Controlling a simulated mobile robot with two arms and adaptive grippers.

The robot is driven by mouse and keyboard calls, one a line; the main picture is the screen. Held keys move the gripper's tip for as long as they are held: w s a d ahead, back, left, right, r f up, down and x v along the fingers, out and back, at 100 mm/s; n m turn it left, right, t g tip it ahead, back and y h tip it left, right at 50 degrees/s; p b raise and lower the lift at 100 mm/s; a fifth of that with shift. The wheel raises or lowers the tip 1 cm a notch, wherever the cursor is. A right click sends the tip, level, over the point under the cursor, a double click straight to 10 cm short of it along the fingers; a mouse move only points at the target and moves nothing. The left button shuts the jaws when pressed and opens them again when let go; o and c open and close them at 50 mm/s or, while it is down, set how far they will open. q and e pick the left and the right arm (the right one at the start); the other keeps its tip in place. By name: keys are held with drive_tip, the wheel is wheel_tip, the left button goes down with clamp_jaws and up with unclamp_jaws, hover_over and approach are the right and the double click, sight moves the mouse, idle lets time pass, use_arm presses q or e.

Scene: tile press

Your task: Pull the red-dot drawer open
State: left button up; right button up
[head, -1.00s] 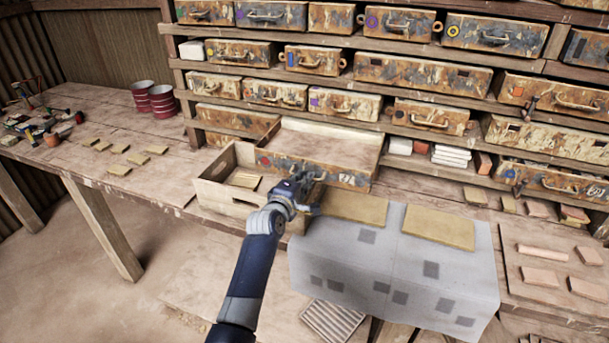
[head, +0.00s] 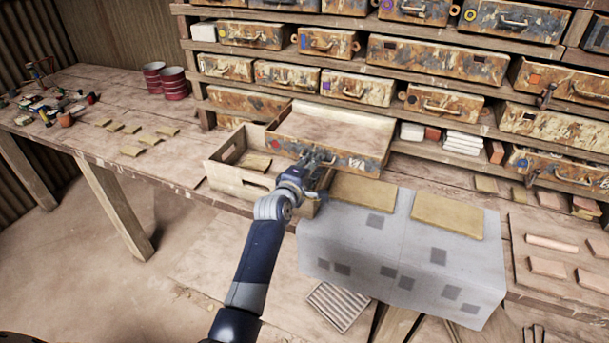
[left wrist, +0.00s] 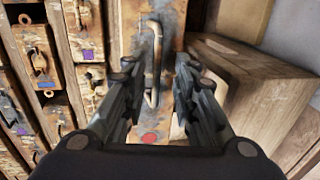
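The red-dot drawer (head: 357,170) has a worn, paint-stained front and stands well out from the shelf, its empty inside showing from above. Its red dot (left wrist: 149,138) and curved metal handle (left wrist: 153,62) show in the left wrist view. My left gripper (head: 316,160) is at the drawer's front. In the left wrist view its two fingers (left wrist: 157,82) are apart, on either side of the handle, with a gap to it. The head view hides part of the handle behind the gripper. I cannot make out my right gripper.
A wooden crate (head: 222,176) with tiles stands left of the drawer, close to my left gripper. Grey cloth (head: 340,235) with tan slabs (head: 447,215) lies to the right. Other drawers (head: 437,60) fill the shelf behind.

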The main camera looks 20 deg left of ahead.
use_arm(q)
drive_tip(key=v, duration=1.1)
drive_tip(key=shift+s, duration=0.35)
drive_tip(key=shift+f, duration=0.1)
drive_tip(key=s+d+f+m+g+b, duration=0.1)
drive_tip(key=s+d+f+m+g, duration=0.3)
drive_tip(key=f, duration=0.9)
drive_tip(key=s+a+f+m+g+b, duration=0.15)
drive_tip(key=s+f, duration=0.35)
drive_tip(key=f, duration=0.8)
drive_tip(key=s+d+f+m+g, duration=0.25)
drive_tip(key=s+f+m, duration=0.2)
drive_tip(key=f, duration=0.85)
drive_tip(key=s+f+m+g+b, duration=0.1)
drive_tip(key=s+f+m+g, duration=0.3)
drive_tip(key=s+f, duration=1.35)
drive_tip(key=s+a+f+m+g, duration=0.1)
drive_tip(key=s+a+f+m, duration=0.1)
drive_tip(key=s, duration=0.9)
drive_tip(key=s+a+f+m+g+b, duration=0.1)
drive_tip(key=s+f+m, duration=0.3)
drive_tip(key=s, duration=0.8)
drive_tip(key=shift+a+g+y, duration=0.3)
drive_tip(key=shift+a, duration=0.55)
